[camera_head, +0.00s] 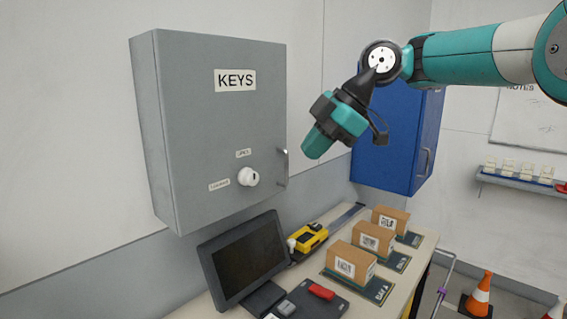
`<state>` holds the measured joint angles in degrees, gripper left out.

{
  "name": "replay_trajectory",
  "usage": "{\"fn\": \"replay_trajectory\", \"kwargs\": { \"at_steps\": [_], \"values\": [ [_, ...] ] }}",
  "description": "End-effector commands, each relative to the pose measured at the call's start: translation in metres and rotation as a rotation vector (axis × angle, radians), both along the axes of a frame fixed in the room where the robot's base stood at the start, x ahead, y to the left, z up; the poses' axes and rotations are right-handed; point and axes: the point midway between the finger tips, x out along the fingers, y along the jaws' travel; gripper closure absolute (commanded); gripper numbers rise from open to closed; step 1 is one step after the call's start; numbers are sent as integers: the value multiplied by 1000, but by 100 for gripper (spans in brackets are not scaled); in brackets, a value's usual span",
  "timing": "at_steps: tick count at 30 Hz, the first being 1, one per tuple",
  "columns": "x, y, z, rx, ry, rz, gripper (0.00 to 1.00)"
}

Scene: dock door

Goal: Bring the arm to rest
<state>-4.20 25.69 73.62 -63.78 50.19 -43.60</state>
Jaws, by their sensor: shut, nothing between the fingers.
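My gripper (322,139), teal and black, hangs in the air at the end of my bent arm. It points down and to the left, in front of the gap between the grey key cabinet and the blue cabinet. It is shut and holds nothing. Its fingertips are hard to make out from this side. My teal and white arm reaches in from the upper right.
The grey KEYS cabinet (226,145) has a white knob (250,178). The blue cabinet (425,130) is behind my arm. Below, the bench holds a monitor (243,259), a yellow tool (310,237) and three boxes (349,263). An orange cone (479,296) stands at the lower right.

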Motion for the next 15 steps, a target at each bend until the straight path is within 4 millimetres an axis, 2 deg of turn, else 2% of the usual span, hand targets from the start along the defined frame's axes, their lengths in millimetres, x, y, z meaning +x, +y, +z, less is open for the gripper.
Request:
{"fn": "replay_trajectory", "kwargs": {
  "at_steps": [1,5,7,12,15],
  "values": [
    [-22,4,-10,4,66,-73,100],
    [-80,5,-37,0,254,-313,100],
    [-114,1,-56,-13,350,-445,100],
    [-200,-19,-113,-64,547,-757,100],
    [-244,-34,-145,-99,625,-910,100]
  ]
}}
